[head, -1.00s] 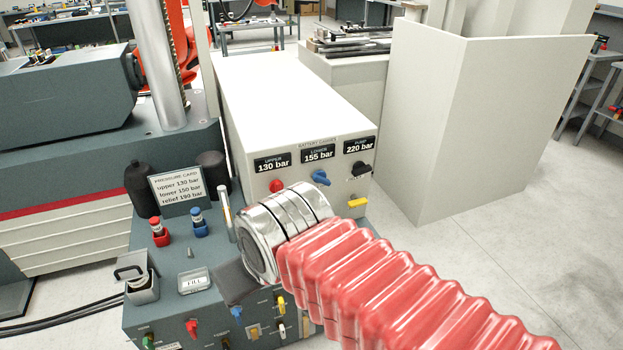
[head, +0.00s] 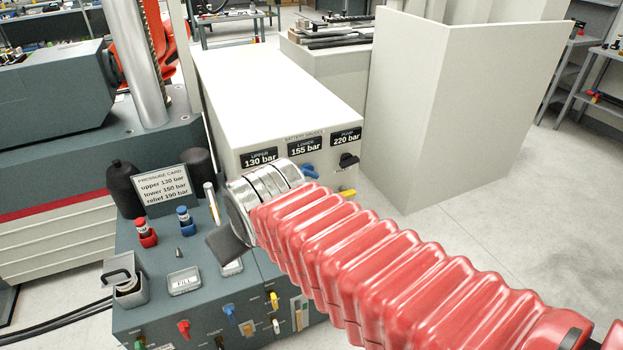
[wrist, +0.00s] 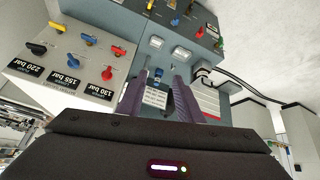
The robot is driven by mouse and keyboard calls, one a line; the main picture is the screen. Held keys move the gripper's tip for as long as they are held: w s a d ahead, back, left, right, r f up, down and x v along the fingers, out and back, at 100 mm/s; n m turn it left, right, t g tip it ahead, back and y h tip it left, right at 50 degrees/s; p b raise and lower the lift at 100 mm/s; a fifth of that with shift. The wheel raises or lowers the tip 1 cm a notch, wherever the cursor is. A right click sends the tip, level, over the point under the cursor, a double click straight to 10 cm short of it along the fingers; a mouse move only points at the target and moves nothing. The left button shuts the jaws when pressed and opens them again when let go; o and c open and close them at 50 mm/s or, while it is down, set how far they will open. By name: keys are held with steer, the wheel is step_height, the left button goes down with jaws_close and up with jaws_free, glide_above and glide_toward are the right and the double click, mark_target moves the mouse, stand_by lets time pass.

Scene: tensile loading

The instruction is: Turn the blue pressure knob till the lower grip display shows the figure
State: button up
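The blue pressure knob (head: 310,171) sits on the front of a white cabinet, under the lower grip display (head: 305,148), which reads 155 bar. A pressure card (head: 161,188) reads upper 130, lower 150, relief 190 bar. In the wrist view the picture is upside down; the blue knob (wrist: 71,60) and the 155 bar display (wrist: 66,79) lie left of my gripper (wrist: 159,84). Its two purple-grey fingers are apart with nothing between them; the card shows beyond the gap. In the head view my silver wrist and red sleeve hide most of the gripper.
The upper display (head: 259,158) reads 130 bar and the pump display (head: 346,137) 220 bar. A black knob (head: 348,160) and yellow lever (head: 348,193) are near the blue knob. The grey console (head: 150,270) carries several levers. A red knob (wrist: 106,73) shows in the wrist view.

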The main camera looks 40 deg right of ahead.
steer(key=w+d+f+n+t+h, duration=0.2)
steer(key=w+d+f, duration=0.2)
steer(key=w+d, duration=0.65)
steer(key=w+d+f+n+t+h, duration=0.1)
steer(key=w+d+f+n+t, duration=0.2)
steer(key=w+d, duration=0.75)
steer(key=n+t+h, duration=0.1)
steer(key=n+t, duration=0.1)
steer(key=t, duration=0.4)
glide_toward(311, 176)
steer(key=v, duration=0.5)
steer(key=shift+w+r, duration=0.15)
steer(key=x, duration=1.4)
steer(key=shift+c, duration=0.4)
jaws_close()
